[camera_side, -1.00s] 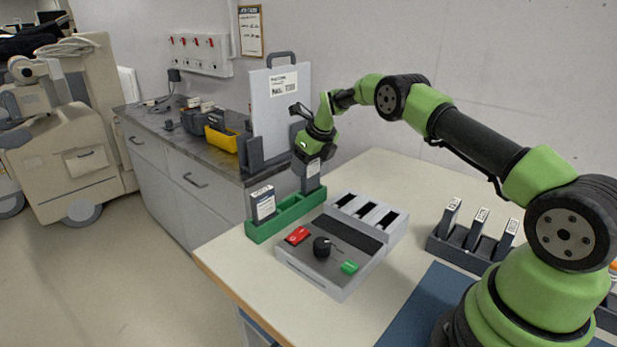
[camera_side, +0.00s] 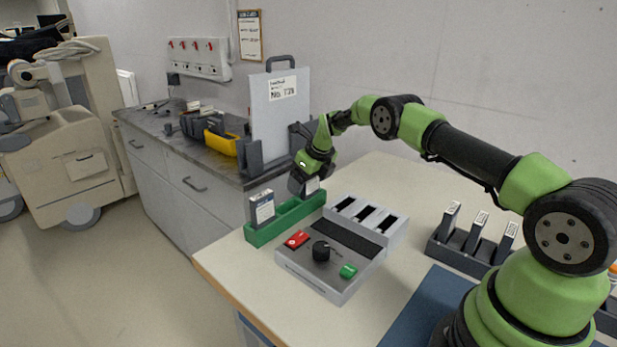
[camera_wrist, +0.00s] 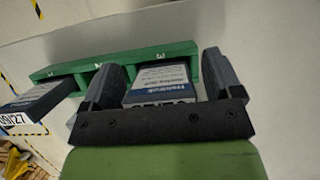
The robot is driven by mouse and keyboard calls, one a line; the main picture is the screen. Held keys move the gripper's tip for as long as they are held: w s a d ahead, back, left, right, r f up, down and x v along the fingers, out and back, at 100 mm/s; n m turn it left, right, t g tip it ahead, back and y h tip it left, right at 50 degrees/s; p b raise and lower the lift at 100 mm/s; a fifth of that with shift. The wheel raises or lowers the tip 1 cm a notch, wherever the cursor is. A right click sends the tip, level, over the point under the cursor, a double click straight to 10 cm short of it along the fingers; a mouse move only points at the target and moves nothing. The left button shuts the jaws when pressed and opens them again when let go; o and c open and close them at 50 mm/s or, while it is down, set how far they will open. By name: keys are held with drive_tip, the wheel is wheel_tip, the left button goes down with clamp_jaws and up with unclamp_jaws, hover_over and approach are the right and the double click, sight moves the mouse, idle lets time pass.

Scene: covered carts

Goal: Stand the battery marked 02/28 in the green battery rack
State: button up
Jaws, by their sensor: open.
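The green battery rack (camera_side: 290,222) stands at the table's left edge. A battery (camera_wrist: 160,84) with a blue and white label is upright at the rack's right end, by the mark 3; it also shows in the side view (camera_side: 313,186). Its date is partly hidden by my gripper, so I cannot read it fully. My gripper (camera_side: 310,188) is open, with its dark fingers on either side of this battery. Another battery (camera_wrist: 42,98), marked 09/27, stands at the rack's left end and shows in the side view (camera_side: 262,208). The middle place between them looks empty.
A grey charger (camera_side: 330,262) with a knob, red and green buttons and several slots stands right beside the rack. A dark holder (camera_side: 465,253) with several batteries is further right. A tall grey panel (camera_side: 280,115) rises on the counter behind the rack.

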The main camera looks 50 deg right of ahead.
drive_tip(key=s+a+r+n, duration=0.2)
drive_tip(key=s+r+n, duration=0.1)
drive_tip(key=r, duration=0.4)
drive_tip(key=s+a+r+n+t, duration=0.1)
drive_tip(key=s+a+r+n, duration=0.2)
drive_tip(key=r, duration=0.5)
drive_tip(key=s+a+r+n, duration=0.2)
drive_tip(key=s+r, duration=0.1)
drive_tip(key=r, duration=0.4)
drive_tip(key=s+a+r+n+t+y, duration=0.1)
drive_tip(key=s+a+r+n, duration=0.2)
drive_tip(key=s+a+n, duration=0.35)
drive_tip(key=s+a+r+n, duration=0.3)
drive_tip(key=s+n, duration=0.7)
drive_tip(key=s+a+f+n+y, duration=0.1)
drive_tip(key=s+a+f+n, duration=0.1)
drive_tip(key=s+n, duration=0.5)
drive_tip(key=shift+s+a+t, duration=0.15)
drive_tip(key=shift+s+t, duration=0.25)
drive_tip(key=shift+s, duration=0.3)
drive_tip(key=shift+f+n, duration=0.1)
drive_tip(key=shift+n, duration=0.15)
